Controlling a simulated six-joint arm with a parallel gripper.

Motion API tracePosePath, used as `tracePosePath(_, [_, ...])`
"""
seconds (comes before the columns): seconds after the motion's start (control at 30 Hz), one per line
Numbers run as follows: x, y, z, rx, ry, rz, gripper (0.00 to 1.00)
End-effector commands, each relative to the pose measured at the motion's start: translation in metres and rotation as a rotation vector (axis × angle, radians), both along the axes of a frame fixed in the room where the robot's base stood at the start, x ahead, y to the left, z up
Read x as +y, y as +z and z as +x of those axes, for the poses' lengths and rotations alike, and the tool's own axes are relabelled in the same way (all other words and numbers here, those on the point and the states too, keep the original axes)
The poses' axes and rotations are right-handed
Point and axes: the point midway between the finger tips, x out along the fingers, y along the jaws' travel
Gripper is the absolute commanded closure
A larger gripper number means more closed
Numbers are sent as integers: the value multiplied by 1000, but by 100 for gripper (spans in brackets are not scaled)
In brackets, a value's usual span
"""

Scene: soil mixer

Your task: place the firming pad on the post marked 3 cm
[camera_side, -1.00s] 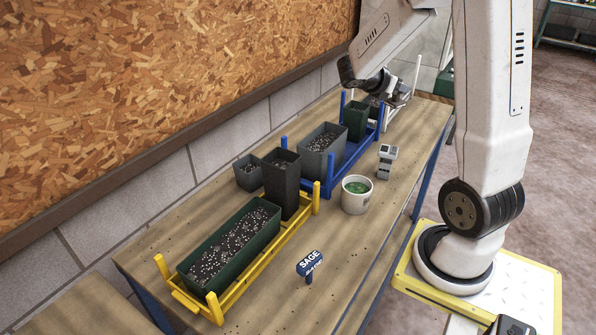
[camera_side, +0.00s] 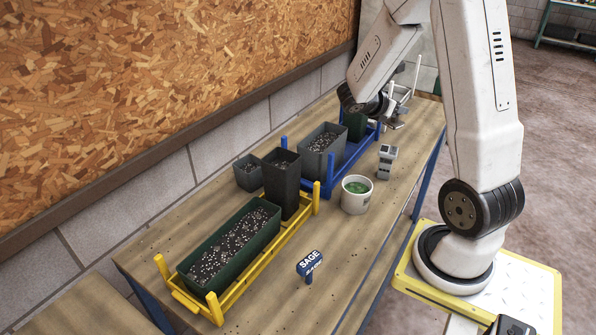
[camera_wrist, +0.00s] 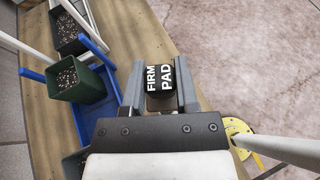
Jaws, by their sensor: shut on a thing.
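The firming pad (camera_wrist: 160,78), a black block with "FIRM PAD" in white letters, is between the fingers of my gripper (camera_wrist: 160,88) in the wrist view. My gripper (camera_side: 394,118) is shut on it and held near the far end of the bench in the side view, to the right of the blue rack. The pad itself is hard to make out there. I cannot read a 3 cm mark on any post. A small grey upright piece (camera_side: 386,160) stands on the bench below my gripper; whether it is a post is unclear.
A blue rack (camera_wrist: 111,102) holds a green pot (camera_wrist: 77,80); a dark pot (camera_wrist: 68,32) stands beyond. A yellow rack (camera_side: 265,268) holds a long green planter (camera_side: 192,270). A white tub (camera_side: 355,203) and SAGE tag (camera_side: 309,263) stand on the bench. The front right bench is mostly clear.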

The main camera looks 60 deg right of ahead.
Motion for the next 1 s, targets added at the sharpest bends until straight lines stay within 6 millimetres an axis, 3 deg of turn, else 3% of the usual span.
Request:
tracePosePath(0.3, [0,-32,0,4,1,2,100])
tracePosePath(0.73, [0,-44,0,2,1,1,100])
tracePosePath(1.0, [0,-67,0,3,1,1,100])
